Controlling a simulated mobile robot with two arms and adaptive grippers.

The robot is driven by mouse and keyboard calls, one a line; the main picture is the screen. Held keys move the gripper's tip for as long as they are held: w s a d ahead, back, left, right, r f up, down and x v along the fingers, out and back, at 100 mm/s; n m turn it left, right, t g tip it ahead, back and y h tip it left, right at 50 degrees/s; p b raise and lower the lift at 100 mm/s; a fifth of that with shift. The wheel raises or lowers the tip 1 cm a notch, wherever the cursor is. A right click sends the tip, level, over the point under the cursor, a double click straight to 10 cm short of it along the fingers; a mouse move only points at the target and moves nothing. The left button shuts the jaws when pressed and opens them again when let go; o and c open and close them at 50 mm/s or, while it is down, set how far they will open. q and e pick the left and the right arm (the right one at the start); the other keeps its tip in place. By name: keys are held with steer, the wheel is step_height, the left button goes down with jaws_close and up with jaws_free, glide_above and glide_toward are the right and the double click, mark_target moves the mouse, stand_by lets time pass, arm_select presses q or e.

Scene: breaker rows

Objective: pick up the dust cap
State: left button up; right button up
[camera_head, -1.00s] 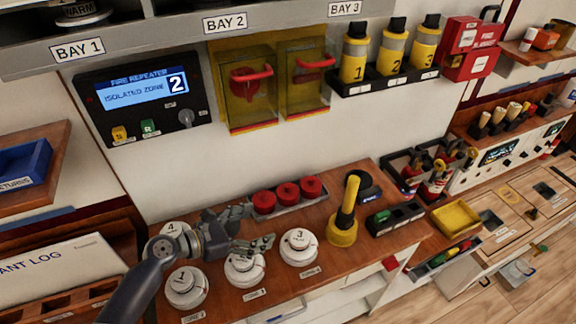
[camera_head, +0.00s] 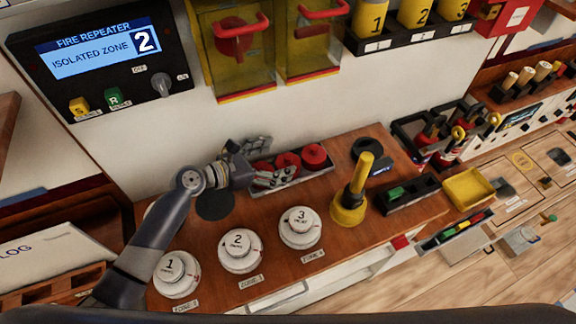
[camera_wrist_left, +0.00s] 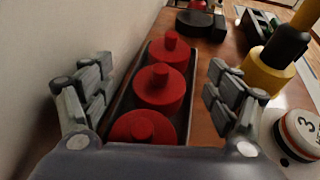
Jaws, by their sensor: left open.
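Three red dust caps with small knobs stand in a row in a dark narrow tray (camera_wrist_left: 118,101). In the left wrist view they are a near cap (camera_wrist_left: 141,130), a middle cap (camera_wrist_left: 159,88) and a far cap (camera_wrist_left: 169,51). In the head view the far cap (camera_head: 314,154) is clear, while the nearest is partly hidden by my fingers. My left gripper (camera_head: 264,162) is open and empty at the tray's left end. In the left wrist view its fingers (camera_wrist_left: 158,82) stand apart on either side of the row. My right gripper is not in view.
White numbered detectors (camera_head: 240,250) stand in front of the tray. A yellow cone-based tool (camera_head: 350,205) stands to the right. The wall rises close behind the tray, with yellow-tinted boxes (camera_head: 235,50) above. Bare wood lies between tray and detectors.

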mark_target(286, 158)
arm_select(q)
steer(key=b+x, duration=0.2)
steer(key=x, duration=0.1)
steer(key=shift+d+f, duration=0.15)
steer(key=shift+f, duration=0.25)
steer(key=shift+w+d+b, duration=0.2)
steer(key=shift+d+b, duration=0.1)
steer(key=shift+b, duration=0.05)
steer(key=shift+w+d+f, duration=0.1)
steer(key=shift+d, duration=0.05)
steer(key=shift+c, duration=0.5)
steer(key=c, duration=0.9)
steer(key=shift+o, duration=0.2)
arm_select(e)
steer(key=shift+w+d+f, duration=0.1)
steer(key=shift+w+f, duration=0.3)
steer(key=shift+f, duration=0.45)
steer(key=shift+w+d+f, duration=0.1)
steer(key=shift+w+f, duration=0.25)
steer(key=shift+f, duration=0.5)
